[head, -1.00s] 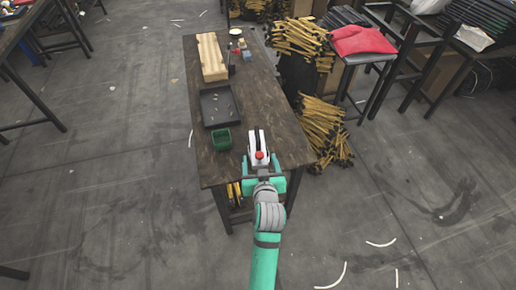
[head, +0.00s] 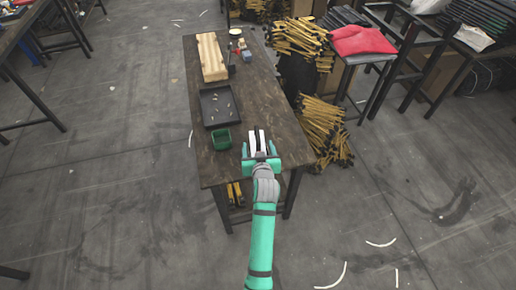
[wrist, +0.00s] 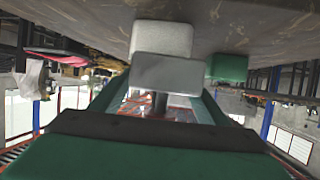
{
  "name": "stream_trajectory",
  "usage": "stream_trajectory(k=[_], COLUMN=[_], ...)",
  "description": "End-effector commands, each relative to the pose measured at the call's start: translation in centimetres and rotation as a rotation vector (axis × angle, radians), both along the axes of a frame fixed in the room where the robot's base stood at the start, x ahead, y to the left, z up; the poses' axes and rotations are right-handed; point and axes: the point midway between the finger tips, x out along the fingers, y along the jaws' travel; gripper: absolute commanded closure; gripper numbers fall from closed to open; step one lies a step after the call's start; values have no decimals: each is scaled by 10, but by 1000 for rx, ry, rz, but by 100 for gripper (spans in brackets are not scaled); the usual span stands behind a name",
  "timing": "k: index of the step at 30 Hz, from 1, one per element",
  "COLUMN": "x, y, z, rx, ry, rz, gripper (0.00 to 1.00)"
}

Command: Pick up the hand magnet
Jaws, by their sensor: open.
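A white object with a dark middle (head: 257,137), which I take to be the hand magnet, stands near the table's front edge in the head view. In the wrist view it shows close ahead as a pale and grey block (wrist: 170,73) with a dark post, with the table surface at the top of the picture. My gripper (head: 261,158) is open, low over the front of the table, at the near side of this object. Its teal fingers run along either side in the wrist view. I cannot tell whether they touch it. My gripper hides the object's near part in the head view.
Small items, including a blue one (head: 247,56), sit at the far end. The table's right side is clear.

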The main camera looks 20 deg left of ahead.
Motion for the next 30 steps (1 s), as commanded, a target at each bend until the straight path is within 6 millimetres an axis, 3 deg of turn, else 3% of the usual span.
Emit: stream_trajectory(k=[5,8,14,23,30], x=[0,0,0,1,-6], y=[0,0,0,0,1], z=[0,0,1,6,40], rx=[0,0,1,0,0], ry=[1,1,-3,-4,-5], rz=[0,0,0,-1,1], gripper=[31,50,98,99,99])
